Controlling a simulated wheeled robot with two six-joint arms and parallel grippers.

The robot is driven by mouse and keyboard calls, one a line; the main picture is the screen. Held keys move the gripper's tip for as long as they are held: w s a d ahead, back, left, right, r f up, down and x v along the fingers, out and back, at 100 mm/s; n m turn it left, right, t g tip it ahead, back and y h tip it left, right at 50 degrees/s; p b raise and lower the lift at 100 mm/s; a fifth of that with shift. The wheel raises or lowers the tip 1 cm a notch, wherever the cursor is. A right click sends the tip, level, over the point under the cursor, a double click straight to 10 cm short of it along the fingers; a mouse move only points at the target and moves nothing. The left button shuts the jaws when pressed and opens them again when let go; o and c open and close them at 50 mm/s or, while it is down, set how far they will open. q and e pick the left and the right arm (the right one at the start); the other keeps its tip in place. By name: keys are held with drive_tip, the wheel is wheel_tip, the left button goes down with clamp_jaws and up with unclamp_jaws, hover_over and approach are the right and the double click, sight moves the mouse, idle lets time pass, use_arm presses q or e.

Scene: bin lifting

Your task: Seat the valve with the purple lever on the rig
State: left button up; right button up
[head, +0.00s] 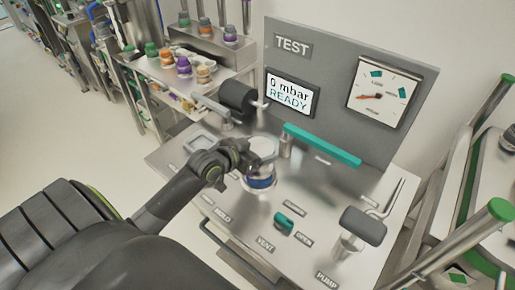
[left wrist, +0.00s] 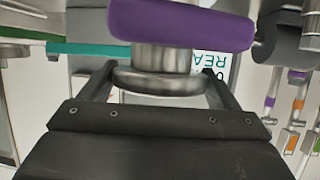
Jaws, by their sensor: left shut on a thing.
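My left gripper (head: 255,158) is over the steel deck of the rig (head: 330,205). In the left wrist view, where the picture is upside down, its fingers are shut on the round metal flange of a valve (left wrist: 160,82). A wide purple part (left wrist: 180,25) shows beyond the flange, on its lower side. In the head view a metal ring (head: 265,147) shows at the fingers, with a dark blue band (head: 262,183) below it near the deck. I cannot tell whether that band belongs to the valve or the seat, nor whether they touch. My right gripper is not in view.
A teal bar (head: 322,145) stands just right of the gripper. A black cylinder (head: 238,97) is behind it, and a grey pump handle (head: 363,226) is at the right. The display (head: 290,92) reads 0 mbar READY. Several valves stand on a shelf (head: 150,68).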

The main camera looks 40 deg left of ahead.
use_arm(q)
drive_tip(key=shift+f+b, duration=1.5)
drive_tip(key=shift+f, duration=0.4)
idle(0.9)
idle(0.4)
drive_tip(key=o, duration=1.4)
drive_tip(key=shift+o, duration=0.8)
drive_tip(key=shift+f, duration=0.15)
drive_tip(key=shift+r+p, duration=4.35)
drive_tip(key=shift+r, duration=0.3)
drive_tip(key=shift+f, duration=0.1)
